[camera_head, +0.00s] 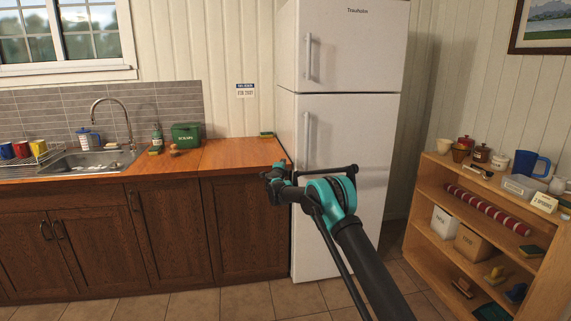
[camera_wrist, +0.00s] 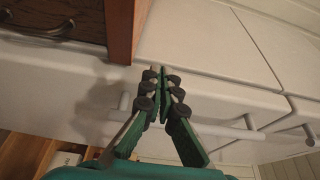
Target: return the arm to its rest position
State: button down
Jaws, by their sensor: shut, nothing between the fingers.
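My gripper (camera_wrist: 160,78) is shut and empty in the wrist view, its green fingers with dark pads meeting in the middle. Behind the fingers lie the white fridge front and a grey fridge handle. In the head view my arm rises from the bottom right, bends at a teal joint, and points left. The arm's far end is in front of the white fridge (camera_head: 347,130), close to the right end of the wooden counter (camera_head: 235,153). The fingers are too small to make out there. I cannot tell the exact gap to the fridge or counter.
A sink (camera_head: 95,162) with a tap is on the left. A green box (camera_head: 186,135) and a sponge (camera_head: 266,134) are on the counter. A wooden shelf (camera_head: 420,202) with mugs, jars and boxes stands at right. Tiled floor (camera_head: 247,299) shows in front of the cabinets.

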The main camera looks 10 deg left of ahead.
jog(key=s+d+r+n+g+y, duration=0.1)
jog(key=s+d+r+n+y, duration=0.5)
jog(key=s+d+r+n, duration=0.55)
jog(key=s+d+n+g+y, duration=0.1)
jog(key=s+d+n+g, duration=0.15)
jog(key=s+d, duration=0.35)
jog(key=s+d+f+n+g+h, duration=0.1)
jog(key=s+d+f, duration=0.7)
jog(key=s, duration=0.9)
jog(key=s+d+f+n+g+h, duration=0.1)
jog(key=s+d+f+g+h, duration=0.3)
jog(key=s+d, duration=0.7)
jog(key=s+d+f+n+g+h, duration=0.1)
jog(key=s+d+f+g, duration=0.4)
jog(key=s, duration=1.9)
jog(key=d+f+h, duration=0.1)
jog(key=d+f, duration=0.4)
jog(key=f, duration=0.2)
jog(key=shift+s+n+h, duration=0.3)
jog(key=shift+s, duration=0.1)
jog(key=shift+d, duration=0.1)
